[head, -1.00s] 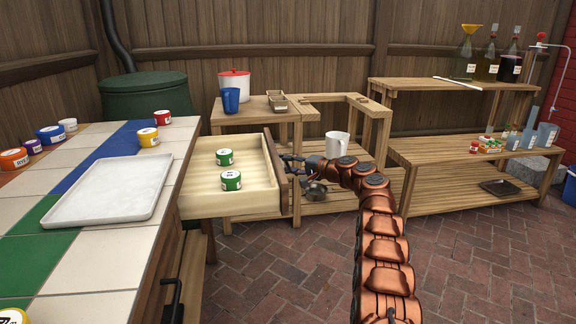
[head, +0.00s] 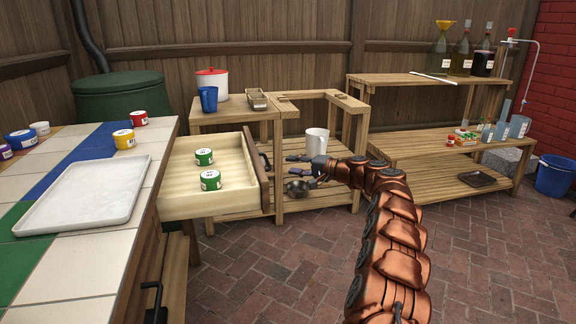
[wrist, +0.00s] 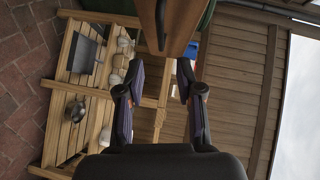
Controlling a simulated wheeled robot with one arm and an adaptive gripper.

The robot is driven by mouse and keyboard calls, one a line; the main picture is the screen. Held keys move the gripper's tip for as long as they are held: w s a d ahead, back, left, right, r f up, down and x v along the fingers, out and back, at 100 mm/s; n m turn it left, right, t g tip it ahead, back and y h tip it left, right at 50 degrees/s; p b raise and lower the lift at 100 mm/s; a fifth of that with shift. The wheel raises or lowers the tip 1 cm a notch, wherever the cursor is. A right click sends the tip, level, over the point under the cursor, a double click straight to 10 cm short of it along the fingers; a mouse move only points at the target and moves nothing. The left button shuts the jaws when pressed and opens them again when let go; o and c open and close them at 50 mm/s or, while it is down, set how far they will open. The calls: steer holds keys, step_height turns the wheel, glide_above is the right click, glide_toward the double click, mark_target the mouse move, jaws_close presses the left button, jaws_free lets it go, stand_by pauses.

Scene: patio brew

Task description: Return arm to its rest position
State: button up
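My gripper (head: 298,169) is at the end of my copper arm, to the right of the open wooden drawer (head: 215,205). In the wrist view my gripper (wrist: 160,72) has its two dark fingers spread apart with nothing between them. The drawer's front (wrist: 182,25) and dark handle (wrist: 160,24) show beyond the fingertips, apart from them. The drawer is pulled out and holds two green-labelled tins, one farther back (head: 204,156) and one nearer (head: 210,180).
A tiled counter (head: 70,275) with a white tray (head: 85,195) and several tins is at left. A white mug (head: 316,142) and a small metal pot (head: 297,187) are near my gripper. A bottle shelf (head: 430,82) stands at right. The brick floor (head: 490,250) is clear.

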steer(key=shift+s+d, duration=0.25)
steer(key=shift+d, duration=0.05)
steer(key=s+a+r+n+g+p, duration=0.1)
steer(key=s+a+r+g+p, duration=0.1)
steer(key=s+a+r+p, duration=0.5)
steer(key=s+a+r+n+g+p, duration=0.2)
steer(key=s+a+r+g+p, duration=0.1)
steer(key=s+r, duration=0.4)
steer(key=s+a+r+n+g+h+p, duration=0.1)
steer(key=s+a+r+g+p, duration=0.1)
steer(key=s+r+p, duration=0.55)
steer(key=s+a+r+n+g+h+p, duration=0.15)
steer(key=s+r+p, duration=0.25)
steer(key=s, duration=0.7)
steer(key=s+d+r+g+h+p, duration=0.1)
steer(key=s+d+r+h+p, duration=0.1)
steer(key=s+d+p, duration=0.4)
steer(key=s+d+r+g+h+p, duration=0.1)
steer(key=s+d+h+p, duration=0.4)
steer(key=s, duration=1.2)
steer(key=s+d+r+g+h+p, duration=0.1)
steer(key=s+d+r+h+p, duration=0.2)
steer(key=s+d+p, duration=0.5)
steer(key=s+d, duration=0.2)
steer(key=s, duration=0.1)
steer(key=shift+s+d+r+h, duration=0.15)
steer(key=shift+s+d+h, duration=0.1)
steer(key=shift+h, duration=0.1)
